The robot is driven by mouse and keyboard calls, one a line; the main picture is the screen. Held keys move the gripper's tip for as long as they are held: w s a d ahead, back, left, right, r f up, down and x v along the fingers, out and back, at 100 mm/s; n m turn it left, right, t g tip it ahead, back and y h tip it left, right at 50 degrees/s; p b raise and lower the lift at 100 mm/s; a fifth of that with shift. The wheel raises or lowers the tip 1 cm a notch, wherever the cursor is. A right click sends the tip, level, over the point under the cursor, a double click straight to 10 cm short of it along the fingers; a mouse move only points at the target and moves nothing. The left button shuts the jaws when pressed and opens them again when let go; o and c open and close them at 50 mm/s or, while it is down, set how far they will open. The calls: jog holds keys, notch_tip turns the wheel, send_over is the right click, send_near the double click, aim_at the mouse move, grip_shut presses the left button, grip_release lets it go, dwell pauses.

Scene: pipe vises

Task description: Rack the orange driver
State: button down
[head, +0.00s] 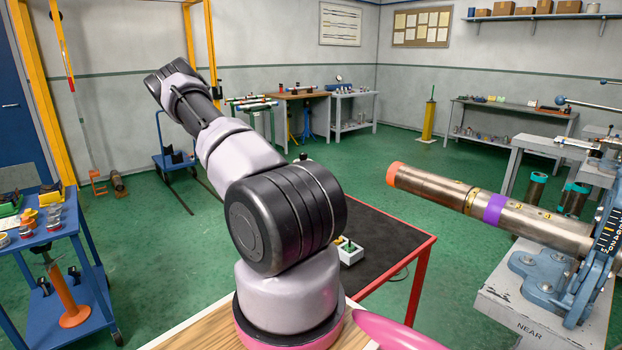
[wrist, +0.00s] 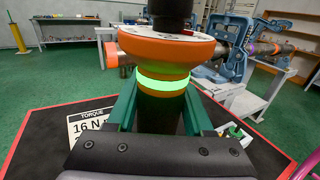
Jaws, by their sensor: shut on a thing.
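The orange driver (wrist: 165,47) fills the middle of the wrist view. It has a wide orange head, a black shaft on top, a glowing green ring and a dark body below. My gripper (wrist: 160,112) has green fingers on both sides of the dark body, shut on it. The driver looks upright relative to the gripper, above a black mat. Its lower end is hidden behind the gripper's palm. In the head view my arm hides the gripper and the driver. I cannot make out a rack for it.
A red-edged black table (head: 398,234) holds a white tray (head: 350,254) with small items. A torque card (wrist: 90,122) lies on the mat. At right, a long pipe (head: 445,188) in a blue vise (head: 595,265) sticks out leftward. A blue cart (head: 45,238) stands at left.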

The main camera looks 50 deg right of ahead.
jog(key=shift+c, duration=1.1)
grip_release()
jog(key=v, duration=1.1)
